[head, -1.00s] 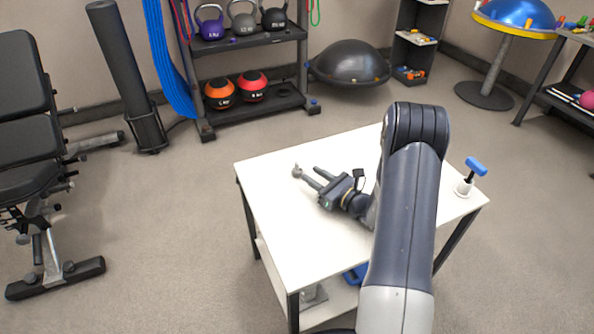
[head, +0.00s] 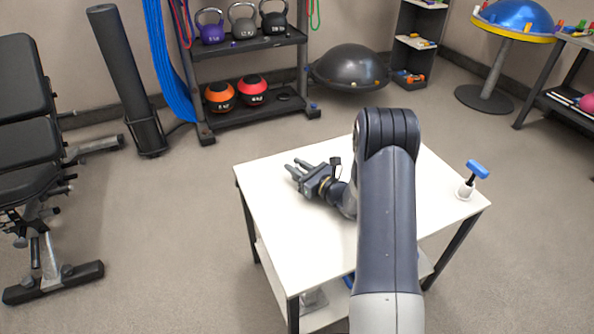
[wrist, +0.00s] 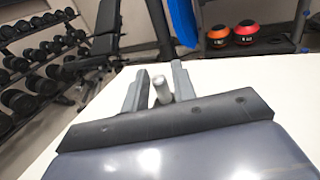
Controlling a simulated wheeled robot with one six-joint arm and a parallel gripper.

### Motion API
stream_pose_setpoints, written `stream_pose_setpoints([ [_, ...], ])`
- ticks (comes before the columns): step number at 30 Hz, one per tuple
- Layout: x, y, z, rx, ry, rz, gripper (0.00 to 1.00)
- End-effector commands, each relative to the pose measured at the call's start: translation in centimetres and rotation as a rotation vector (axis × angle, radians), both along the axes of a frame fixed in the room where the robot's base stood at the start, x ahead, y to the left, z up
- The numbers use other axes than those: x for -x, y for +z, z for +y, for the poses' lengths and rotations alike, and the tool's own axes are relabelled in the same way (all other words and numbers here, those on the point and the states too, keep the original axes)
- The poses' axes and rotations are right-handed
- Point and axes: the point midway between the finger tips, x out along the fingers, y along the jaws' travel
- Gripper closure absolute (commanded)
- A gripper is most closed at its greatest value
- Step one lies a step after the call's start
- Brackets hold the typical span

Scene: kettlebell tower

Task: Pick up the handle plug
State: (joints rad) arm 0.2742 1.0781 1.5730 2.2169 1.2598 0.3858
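A small grey upright peg (wrist: 162,92), which I take to be the handle plug, stands between the two fingers of my gripper (wrist: 158,86) in the wrist view. A gap shows on its left side; on its right it overlaps the finger in the picture, so I cannot tell whether they touch. My gripper (head: 295,165) is open, low over the left back part of the white table (head: 285,240). The peg is too small to make out clearly between the fingers in the head view.
A blue T-shaped handle (head: 478,168) in a white base stands at the table's right corner. A rack with kettlebells (head: 243,25) and balls (head: 220,96) stands behind. A weight bench (head: 30,150) is at left. The table's front left is clear.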

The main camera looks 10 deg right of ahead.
Motion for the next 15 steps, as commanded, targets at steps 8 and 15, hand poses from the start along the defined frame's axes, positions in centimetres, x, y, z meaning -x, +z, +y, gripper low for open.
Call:
stream_pose_setpoints([
  [8, 0.02, -0.01, -0.02, 0.000, 0.000, 0.000, 0.97],
  [15, 0.02, 0.00, -0.02, 0.000, 0.000, 0.000, 1.00],
])
